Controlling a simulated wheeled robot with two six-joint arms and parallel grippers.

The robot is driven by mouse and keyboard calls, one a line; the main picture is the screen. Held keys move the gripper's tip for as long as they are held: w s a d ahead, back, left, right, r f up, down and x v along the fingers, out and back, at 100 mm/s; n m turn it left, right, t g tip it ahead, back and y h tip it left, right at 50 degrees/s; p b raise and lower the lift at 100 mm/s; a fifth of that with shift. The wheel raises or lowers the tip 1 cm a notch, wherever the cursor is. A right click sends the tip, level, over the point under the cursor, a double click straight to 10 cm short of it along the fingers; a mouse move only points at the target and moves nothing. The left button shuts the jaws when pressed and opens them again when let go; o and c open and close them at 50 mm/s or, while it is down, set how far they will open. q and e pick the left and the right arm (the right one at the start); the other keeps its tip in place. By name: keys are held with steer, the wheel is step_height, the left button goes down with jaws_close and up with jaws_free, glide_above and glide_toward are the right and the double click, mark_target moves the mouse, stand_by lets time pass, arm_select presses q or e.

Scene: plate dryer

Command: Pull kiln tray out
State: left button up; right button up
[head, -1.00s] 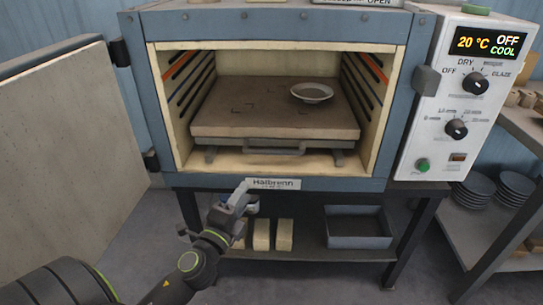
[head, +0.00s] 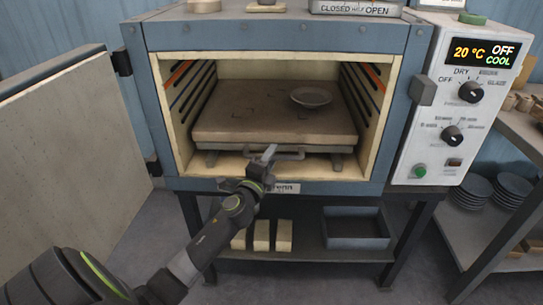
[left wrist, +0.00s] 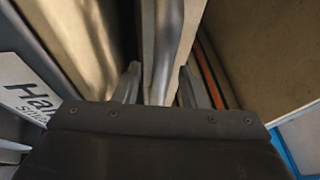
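The brown kiln tray (head: 250,122) lies flat on rails inside the open kiln, with a small round plate (head: 311,97) on it, right of the middle. A grey bar handle (head: 291,155) runs along the tray's front. My left gripper (head: 267,156) is at the left part of this handle. In the left wrist view, the two fingertips (left wrist: 160,85) stand apart with the grey handle bar (left wrist: 167,40) between them. Gaps show beside the bar, so the gripper looks open around it. My right gripper is not in view.
The kiln door (head: 70,150) stands swung open at the left. The control panel (head: 455,110) is at the right, showing 20 °C, OFF and COOL. Below are blocks (head: 262,235) and a blue-grey bin (head: 356,228). A side shelf (head: 475,225) holds stacked dishes.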

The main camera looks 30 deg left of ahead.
arm_select(q)
steer(key=shift+w, duration=0.35)
steer(key=shift+c, duration=0.4)
jaws_close()
steer(key=shift+s, duration=0.1)
